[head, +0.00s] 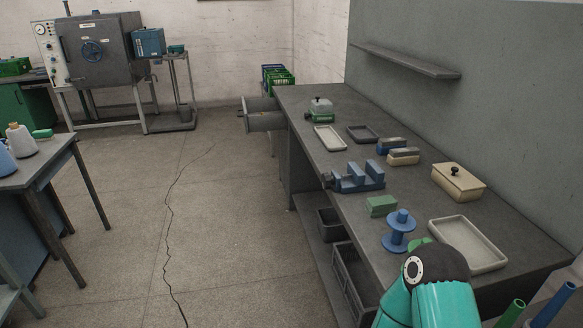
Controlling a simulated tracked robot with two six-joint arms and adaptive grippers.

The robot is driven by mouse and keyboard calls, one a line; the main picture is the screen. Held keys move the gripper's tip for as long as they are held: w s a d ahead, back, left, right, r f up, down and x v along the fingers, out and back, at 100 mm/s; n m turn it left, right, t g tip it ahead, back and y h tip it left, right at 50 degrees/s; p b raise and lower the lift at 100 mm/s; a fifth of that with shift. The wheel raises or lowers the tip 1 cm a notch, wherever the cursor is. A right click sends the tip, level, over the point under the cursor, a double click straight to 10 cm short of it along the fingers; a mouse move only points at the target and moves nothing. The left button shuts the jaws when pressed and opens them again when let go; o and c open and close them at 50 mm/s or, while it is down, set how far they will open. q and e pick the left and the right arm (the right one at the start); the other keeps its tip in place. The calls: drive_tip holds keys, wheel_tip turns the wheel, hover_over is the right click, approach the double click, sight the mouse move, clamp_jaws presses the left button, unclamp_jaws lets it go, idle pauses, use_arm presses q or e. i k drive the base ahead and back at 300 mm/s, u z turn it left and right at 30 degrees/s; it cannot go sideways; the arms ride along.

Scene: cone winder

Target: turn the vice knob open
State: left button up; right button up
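A blue vice (360,182) stands on the grey workbench (330,104), near its left edge. The vice's dark knob (328,181) sits at the vice's left end, by the bench edge. It is small here, and I cannot tell how far it is turned. A teal link of my arm shows at the bottom right, below the vice and apart from it. Neither of my grippers is in view.
A green block (381,206), a blue spool (399,232) and a pale tray (467,244) lie on the near bench. A lidded cream box (458,182) stands right of the vice. Dark crates (356,278) sit below. The floor (222,220) left of the bench is clear.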

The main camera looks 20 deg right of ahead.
sight(327, 180)
drive_tip(key=z, duration=0.05)
drive_tip(key=i, duration=0.95)
drive_tip(key=z, duration=0.5)
